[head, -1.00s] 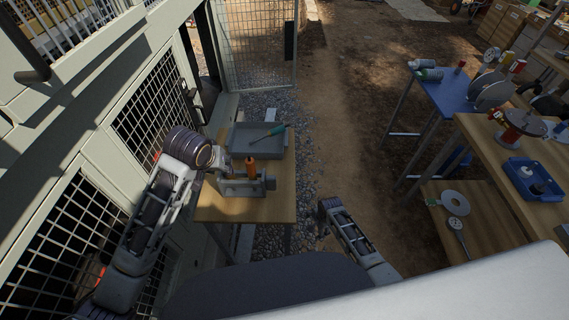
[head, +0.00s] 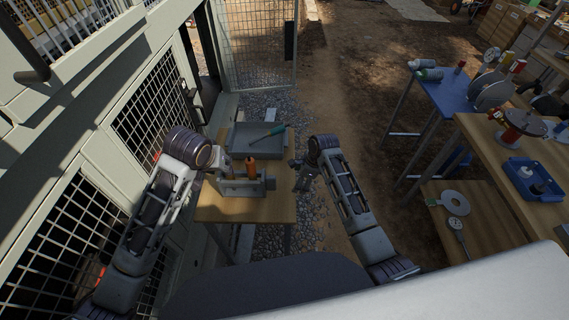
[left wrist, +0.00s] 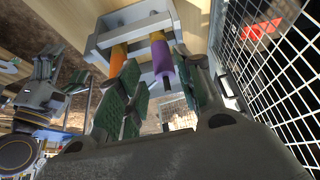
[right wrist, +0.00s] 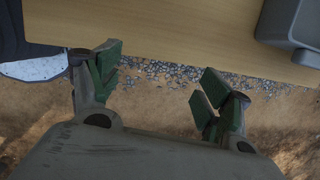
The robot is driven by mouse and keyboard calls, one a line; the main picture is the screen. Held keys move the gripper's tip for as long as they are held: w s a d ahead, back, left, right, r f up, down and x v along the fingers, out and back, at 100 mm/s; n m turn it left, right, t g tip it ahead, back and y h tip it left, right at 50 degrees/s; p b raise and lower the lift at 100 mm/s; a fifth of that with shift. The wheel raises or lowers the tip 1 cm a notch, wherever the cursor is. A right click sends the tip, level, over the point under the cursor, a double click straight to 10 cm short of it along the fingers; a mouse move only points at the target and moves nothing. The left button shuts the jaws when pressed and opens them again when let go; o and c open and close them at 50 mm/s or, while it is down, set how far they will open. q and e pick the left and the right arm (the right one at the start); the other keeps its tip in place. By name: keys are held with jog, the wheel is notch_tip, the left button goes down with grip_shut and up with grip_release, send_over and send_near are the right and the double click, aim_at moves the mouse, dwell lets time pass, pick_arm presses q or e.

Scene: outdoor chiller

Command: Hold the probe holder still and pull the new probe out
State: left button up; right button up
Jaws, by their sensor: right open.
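The grey probe holder (head: 240,187) stands on a small wooden table, and it fills the upper middle of the left wrist view (left wrist: 143,20). An upright orange probe (head: 250,166) sits in it. The left wrist view shows an orange probe (left wrist: 118,54) and a purple one (left wrist: 161,58) side by side in its frame.
A grey tray (head: 240,139) with a green-handled screwdriver (head: 273,132) lies behind the holder on the table (head: 245,212). A mesh-panelled cabinet wall (head: 155,115) stands close on the left. Benches with reels (head: 522,122) are at the right. Open ground lies between.

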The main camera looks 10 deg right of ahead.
jog(key=n+g+y, duration=0.1)
jog(key=y, duration=0.1)
send_near(271, 185)
jog(key=shift+w+d+r, duration=0.25)
jog(key=shift+r, duration=0.25)
jog(key=shift+w+d+r, duration=0.25)
jog(key=shift+d+r, duration=0.05)
jog(key=shift+r, duration=0.15)
jog(key=shift+f, duration=0.1)
jog(key=shift+x, duration=6.8)
grip_shut()
jog(key=shift+d, duration=0.1)
